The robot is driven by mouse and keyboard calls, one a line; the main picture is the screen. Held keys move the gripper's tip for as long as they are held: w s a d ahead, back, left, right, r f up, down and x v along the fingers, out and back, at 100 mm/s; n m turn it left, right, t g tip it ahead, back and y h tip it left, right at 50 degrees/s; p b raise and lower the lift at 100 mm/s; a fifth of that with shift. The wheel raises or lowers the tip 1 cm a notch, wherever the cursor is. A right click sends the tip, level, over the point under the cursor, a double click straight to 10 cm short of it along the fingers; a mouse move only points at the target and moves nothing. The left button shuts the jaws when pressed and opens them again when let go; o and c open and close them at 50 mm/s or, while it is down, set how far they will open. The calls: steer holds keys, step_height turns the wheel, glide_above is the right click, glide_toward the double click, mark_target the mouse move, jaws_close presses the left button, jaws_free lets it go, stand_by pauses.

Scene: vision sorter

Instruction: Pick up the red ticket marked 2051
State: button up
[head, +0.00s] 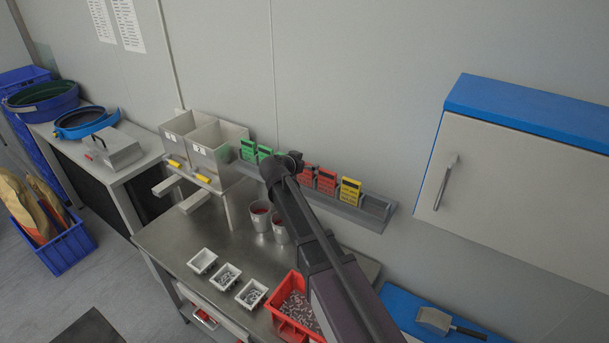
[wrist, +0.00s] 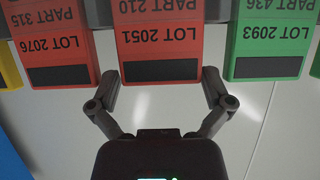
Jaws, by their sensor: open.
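The red ticket marked LOT 2051 (wrist: 158,38) is upside down in the middle of the wrist view, with a black strip along its near edge. My gripper (wrist: 160,78) is open, its two fingers at either side of that edge, and nothing is held. In the head view my gripper (head: 282,168) is in front of the wall rack, hiding part of the ticket row. Two red tickets show just right of it; the nearer one appears to be 2051 (head: 306,173).
Red ticket 2076 (wrist: 50,42) and green ticket 2093 (wrist: 268,40) flank it closely. A yellow ticket (head: 350,191) is farther right on the rack (head: 378,208). Cups, small trays and a red bin (head: 292,324) stand on the bench below. A wall cabinet (head: 520,185) is at right.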

stand_by(0.3)
steer(key=c, duration=0.6)
steer(key=shift+r, duration=0.15)
step_height(320, 180, up, 10)
steer(key=p, duration=1)
stand_by(0.4)
